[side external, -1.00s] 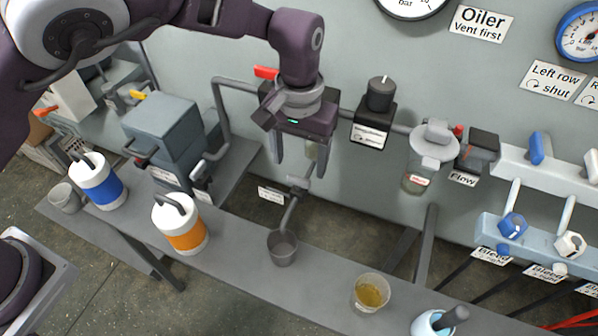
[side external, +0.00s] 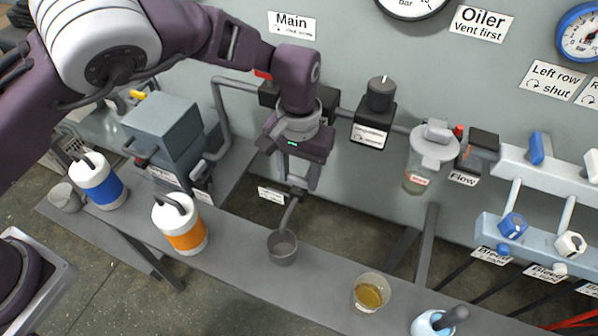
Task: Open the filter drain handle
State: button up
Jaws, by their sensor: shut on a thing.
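My gripper (side external: 297,183) points down in front of the wall pipework, with its fingers at the filter drain handle (side external: 298,191), a small grey fitting at the top of a slanting drain pipe (side external: 289,214). The fingers are shut on the handle and cover most of it, so its angle is hard to tell. The filter bowl above is hidden behind my gripper. The drain pipe slopes down toward a grey cup (side external: 283,248) on the bench. A small white label (side external: 271,195) sits just left of the handle; its text is too small to read.
An orange-banded container (side external: 182,238) and a blue-banded one (side external: 97,187) stand on the bench (side external: 235,262) to the left. A cup of yellow liquid (side external: 369,293) stands to the right. The oiler bowl (side external: 417,180) and a black knob unit (side external: 374,120) hang right of my gripper.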

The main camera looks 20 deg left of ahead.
aim_at(299, 178)
jog(key=shift+n, duration=0.3)
jog(key=n, duration=0.4)
jog(key=shift+n, duration=2)
jog(key=o, duration=1.4)
jog(key=shift+c, duration=0.2)
notch_tip(299, 178, up, 7)
jog(key=shift+r, duration=0.1)
